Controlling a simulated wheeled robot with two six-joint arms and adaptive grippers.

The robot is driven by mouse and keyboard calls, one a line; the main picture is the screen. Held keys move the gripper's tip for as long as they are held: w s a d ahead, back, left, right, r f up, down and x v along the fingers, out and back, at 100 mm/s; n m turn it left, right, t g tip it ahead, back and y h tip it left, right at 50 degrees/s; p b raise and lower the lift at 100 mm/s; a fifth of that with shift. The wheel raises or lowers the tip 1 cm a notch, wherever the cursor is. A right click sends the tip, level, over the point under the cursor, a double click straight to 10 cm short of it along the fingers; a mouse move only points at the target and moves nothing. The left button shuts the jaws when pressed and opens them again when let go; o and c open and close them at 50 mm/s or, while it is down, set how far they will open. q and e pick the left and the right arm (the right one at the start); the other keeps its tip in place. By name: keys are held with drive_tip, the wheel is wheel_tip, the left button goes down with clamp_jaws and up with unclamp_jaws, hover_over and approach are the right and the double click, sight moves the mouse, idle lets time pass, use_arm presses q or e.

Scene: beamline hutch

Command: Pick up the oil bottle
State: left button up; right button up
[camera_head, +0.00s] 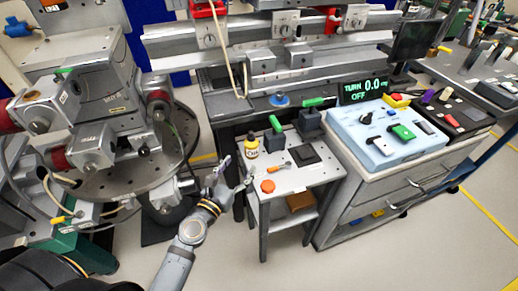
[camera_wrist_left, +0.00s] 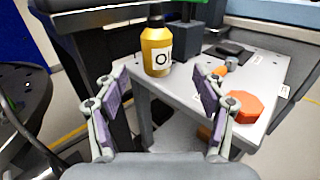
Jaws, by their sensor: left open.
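The oil bottle (camera_head: 252,147) is small and yellow with a dark cap and a white label. It stands upright near the left back of a small grey side table (camera_head: 300,178). In the left wrist view the oil bottle (camera_wrist_left: 157,50) is ahead of the fingers, left of the middle of the gap. My left gripper (camera_head: 232,172) is at the table's left edge, in front of the bottle. In the left wrist view my left gripper (camera_wrist_left: 158,92) is open and empty, its purple pads wide apart. It does not touch the bottle. My right gripper is not in view.
An orange octagonal piece (camera_wrist_left: 243,106) lies on the table near the right finger. A screwdriver with an orange handle (camera_head: 271,168) and a dark square plate (camera_head: 302,156) lie behind it. Green-handled dark blocks (camera_head: 277,137) stand behind the bottle. A blue-topped cabinet (camera_head: 385,135) stands at right.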

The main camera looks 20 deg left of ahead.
sight(248, 150)
use_arm(q)
drive_tip(key=w, duration=0.3)
drive_tip(key=w+p, duration=0.1)
drive_tip(key=shift+w+d+r, duration=0.2)
drive_tip(key=shift+d+r, duration=0.05)
drive_tip(key=shift+d, duration=0.1)
drive_tip(key=shift+w+f, duration=0.1)
drive_tip(key=shift+w, duration=0.05)
drive_tip(key=w, duration=0.4)
drive_tip(key=shift+w+d, duration=0.2)
drive_tip(key=shift+d, duration=0.05)
drive_tip(key=shift+w, duration=0.35)
drive_tip(key=shift+s, duration=0.1)
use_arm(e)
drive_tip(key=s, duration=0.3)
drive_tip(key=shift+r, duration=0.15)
use_arm(q)
drive_tip(key=shift+c, duration=0.4)
drive_tip(key=c, duration=1.3)
